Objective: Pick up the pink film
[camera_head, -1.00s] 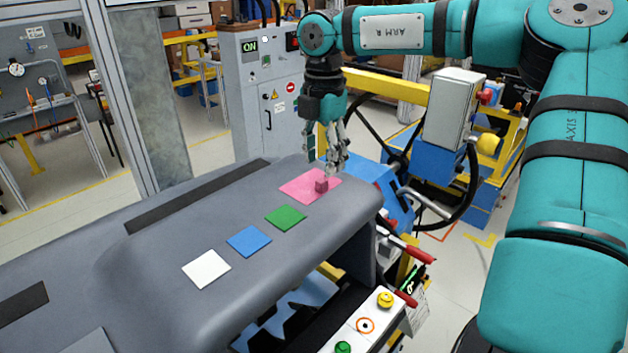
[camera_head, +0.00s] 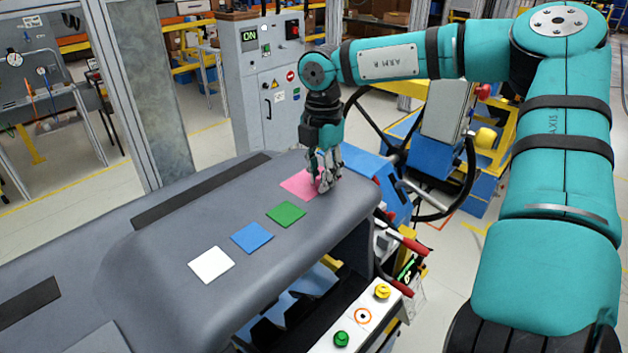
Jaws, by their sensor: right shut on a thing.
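The pink film (camera_head: 297,187) lies flat on the grey dashboard (camera_head: 190,225), towards its right end. My right gripper (camera_head: 322,188) comes down on it from above and is shut on the film's small raised pink tab. The fingers hide the tab and the right part of the film. The film still appears to lie on the surface. My left gripper is out of view.
Green (camera_head: 286,214), blue (camera_head: 252,238) and white (camera_head: 211,265) squares lie in a row on the dashboard towards the front left. A black steering wheel (camera_head: 470,180) and a button box (camera_head: 360,318) stand to the right. A grey cabinet (camera_head: 262,80) stands behind.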

